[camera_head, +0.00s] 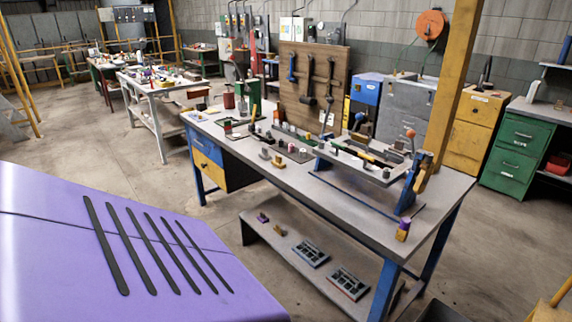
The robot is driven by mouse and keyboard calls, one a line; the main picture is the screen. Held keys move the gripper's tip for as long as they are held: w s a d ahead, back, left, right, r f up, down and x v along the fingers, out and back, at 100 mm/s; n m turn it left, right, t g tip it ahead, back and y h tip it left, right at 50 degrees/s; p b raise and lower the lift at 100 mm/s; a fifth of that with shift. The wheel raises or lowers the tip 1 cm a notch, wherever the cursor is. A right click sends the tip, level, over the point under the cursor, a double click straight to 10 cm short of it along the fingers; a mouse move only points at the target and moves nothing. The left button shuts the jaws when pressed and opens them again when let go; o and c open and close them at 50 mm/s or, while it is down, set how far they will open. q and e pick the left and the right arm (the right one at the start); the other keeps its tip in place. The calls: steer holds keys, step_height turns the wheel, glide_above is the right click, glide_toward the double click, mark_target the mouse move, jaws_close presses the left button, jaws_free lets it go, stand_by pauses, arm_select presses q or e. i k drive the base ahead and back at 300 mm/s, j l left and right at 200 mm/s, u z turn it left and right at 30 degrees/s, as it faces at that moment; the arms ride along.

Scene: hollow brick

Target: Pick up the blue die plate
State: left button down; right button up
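A dark die plate with pale blue-looking edging (310,253) lies flat on the low shelf (275,232) under the workbench; it is the likeliest blue die plate, but it is small in the picture. A second, similar plate with a red edge (348,284) lies nearer, to its lower right. The two plates are apart. Neither of my grippers is in view, and nothing is seen touching the plates.
The grey workbench (440,190) stands above the shelf, with blue legs and a blue-framed fixture (365,165). Small purple (262,217) and yellow (280,230) parts lie farther back on the shelf. Bare floor (230,235) lies before it.

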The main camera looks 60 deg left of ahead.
mark_target(310, 253)
steer(key=u, duration=1.55)
steer(key=i+j+z, duration=0.2)
steer(key=i, duration=0.35)
steer(key=i+j+z, duration=0.25)
steer(key=i, duration=0.25)
steer(key=i+j+z, duration=0.2)
steer(key=i+j, duration=0.25)
steer(key=i, duration=0.05)
